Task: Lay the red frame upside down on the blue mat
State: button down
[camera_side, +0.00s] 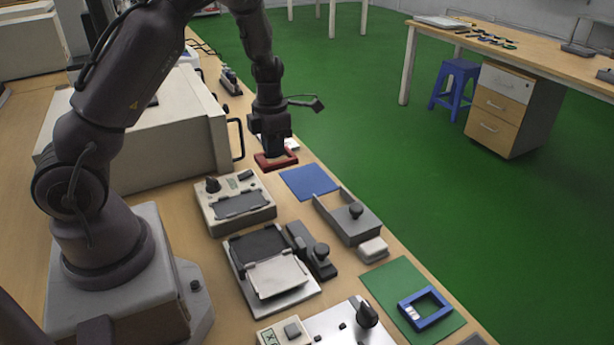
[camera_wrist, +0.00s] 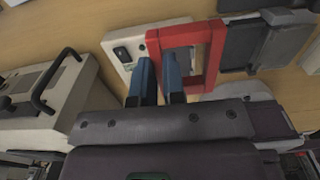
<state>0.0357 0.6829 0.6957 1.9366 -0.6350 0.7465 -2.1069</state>
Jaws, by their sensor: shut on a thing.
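The red frame (camera_side: 280,166) is at the far end of the bench, below my gripper (camera_side: 272,153). It is a rectangular ring with an open middle. In the wrist view, the red frame (camera_wrist: 215,52) shows with my two blue fingers (camera_wrist: 159,80) at its left bar, shut on it. Which face of the frame is up, and whether it touches the surface beneath, I cannot tell. The blue mat (camera_side: 309,181) lies flat and empty on the bench, just right of and nearer than the frame.
A white plate with a dark switch (camera_wrist: 124,54) lies beside the frame. A blue frame (camera_side: 425,308) lies on a green mat (camera_side: 385,280).

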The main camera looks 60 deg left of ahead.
jog(key=w+a+f, duration=0.4)
jog(key=w, duration=0.2)
send_over(306, 175)
jog(key=f, duration=0.5)
jog(key=shift+s+d+f, duration=0.1)
jog(key=shift+s, duration=0.15)
jog(key=shift+w+f, duration=0.2)
jog(key=shift+f, duration=1.65)
jog(key=shift+f, duration=0.15)
jog(key=c, duration=1.2)
grip_release()
